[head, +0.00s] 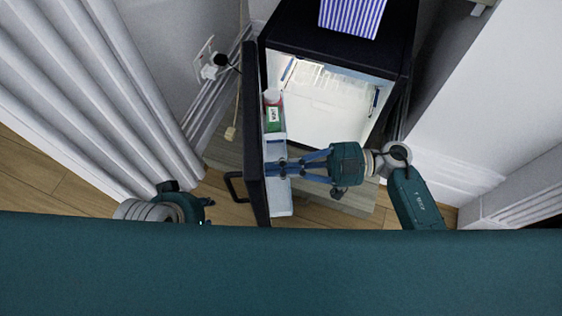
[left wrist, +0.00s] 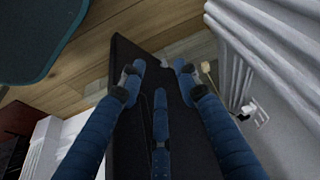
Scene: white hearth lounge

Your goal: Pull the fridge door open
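The small black fridge stands open in the head view, its white interior (head: 320,105) lit. Its black door (head: 255,130) is swung out to the left, seen nearly edge-on. The door's handle (head: 235,187) is on its outer, left side. My right gripper (head: 277,168) reaches in from the right, its blue fingers apart and at the door's inner side. Contact is unclear. My left gripper is low at the left in the head view, apart from the handle, its fingers mostly hidden. In the left wrist view its fingers (left wrist: 160,75) are spread and empty, with the dark door (left wrist: 125,55) beyond.
Door shelves hold a green and red item (head: 273,112). A striped box (head: 352,15) stands on the fridge. A white curtain (head: 100,80) hangs left, beside a wall socket with plug (head: 208,68). A white wall (head: 490,95) is at right. Wooden floor shows below.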

